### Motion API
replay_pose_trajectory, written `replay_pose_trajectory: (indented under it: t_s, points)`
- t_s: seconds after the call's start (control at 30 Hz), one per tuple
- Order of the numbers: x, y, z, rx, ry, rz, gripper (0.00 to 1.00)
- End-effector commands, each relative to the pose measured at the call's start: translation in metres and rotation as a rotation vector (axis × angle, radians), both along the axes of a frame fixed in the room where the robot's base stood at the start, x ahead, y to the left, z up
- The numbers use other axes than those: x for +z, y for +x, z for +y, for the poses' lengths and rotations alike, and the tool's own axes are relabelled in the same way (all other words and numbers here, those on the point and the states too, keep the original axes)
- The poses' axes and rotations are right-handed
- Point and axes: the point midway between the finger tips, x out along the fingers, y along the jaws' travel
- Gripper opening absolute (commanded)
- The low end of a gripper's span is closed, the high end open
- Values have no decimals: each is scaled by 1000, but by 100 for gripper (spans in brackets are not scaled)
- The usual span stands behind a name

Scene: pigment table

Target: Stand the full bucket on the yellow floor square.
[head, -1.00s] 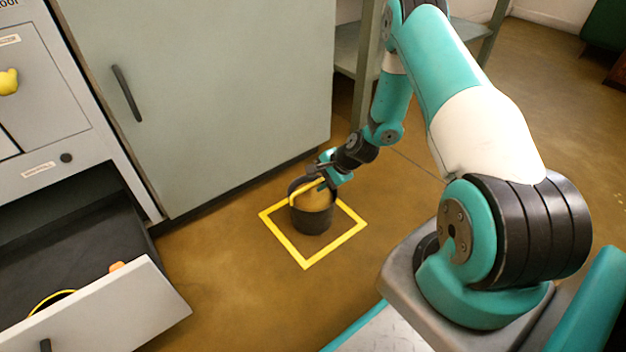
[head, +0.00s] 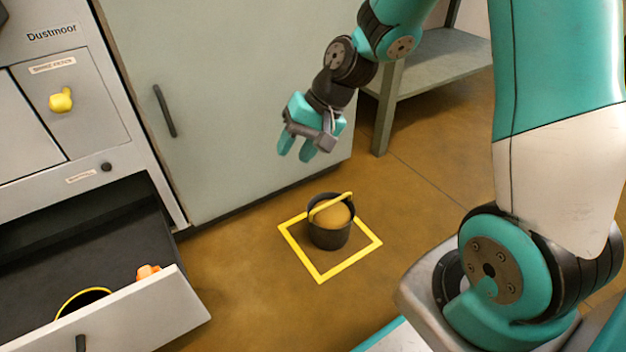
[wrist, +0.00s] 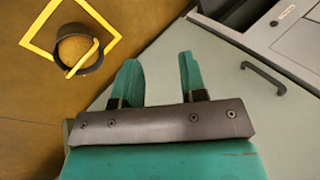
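The dark bucket (head: 328,236) stands upright on the floor inside the yellow floor square (head: 318,276). It is filled with a tan material, and its yellow handle (head: 330,203) rests across the rim. The bucket also shows at the upper left of the wrist view (wrist: 80,56), within the yellow outline (wrist: 38,54). My gripper (head: 296,153) is above the bucket and a little to its left in the head view, clear of it. Its two teal fingers are apart with nothing between them, as the wrist view (wrist: 158,80) also shows.
An open drawer (head: 150,310) at the lower left holds a yellow-rimmed round thing (head: 82,300) and an orange object (head: 147,272). A grey cabinet door (head: 215,120) stands behind the square. A shelf unit (head: 440,65) stands at the back right. Floor around the square is clear.

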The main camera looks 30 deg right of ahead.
Motion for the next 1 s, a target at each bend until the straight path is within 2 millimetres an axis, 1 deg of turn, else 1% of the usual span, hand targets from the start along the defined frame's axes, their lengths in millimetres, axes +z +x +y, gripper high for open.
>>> replay_pose_trajectory:
  t_s: [0.03, 0.07, 0.1, 0.17, 0.2, 0.3, 0.4, 0.5, 0.57, 0.87, 0.97, 1.0]
  points:
    - [26, -20, 24, 124, -31, -37, 39]
    - [38, -34, 35, 197, -49, -54, 39]
    - [53, -54, 49, 293, -72, -76, 39]
    - [72, -84, 65, 427, -106, -107, 39]
    - [82, -103, 73, 510, -125, -127, 39]
    - [100, -146, 85, 686, -166, -171, 39]
    - [109, -176, 88, 801, -193, -200, 39]
    - [113, -192, 88, 864, -207, -215, 39]
    - [114, -197, 88, 881, -211, -218, 39]
    - [116, -197, 88, 884, -211, -218, 39]
    - [126, -197, 88, 882, -211, -218, 39]
    - [134, -197, 88, 882, -211, -218, 39]
